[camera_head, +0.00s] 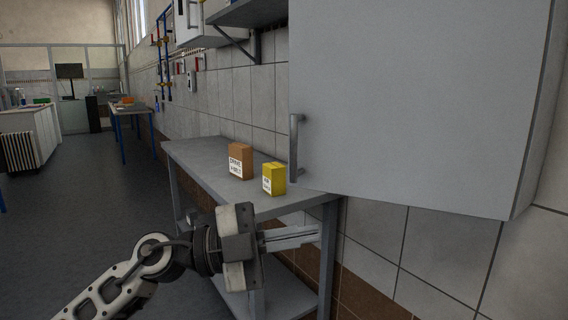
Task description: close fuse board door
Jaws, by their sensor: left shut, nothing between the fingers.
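The fuse board door is the large plain grey panel (420,95) filling the upper right of the head view. An upright metal handle (294,148) sits at its left edge. I cannot tell from this view whether the door stands slightly ajar, and the inside of the board is not visible. My left gripper (316,234) is below the handle and the panel's lower left corner, apart from both in the picture. Its fingers are together, point right and are empty. My right gripper is not in view.
A grey table (205,160) stands against the tiled wall below and left of the panel. It carries a brown box (240,160) and a yellow box (274,179). A grey shelf (245,13) is above. Open floor (75,205) lies to the left.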

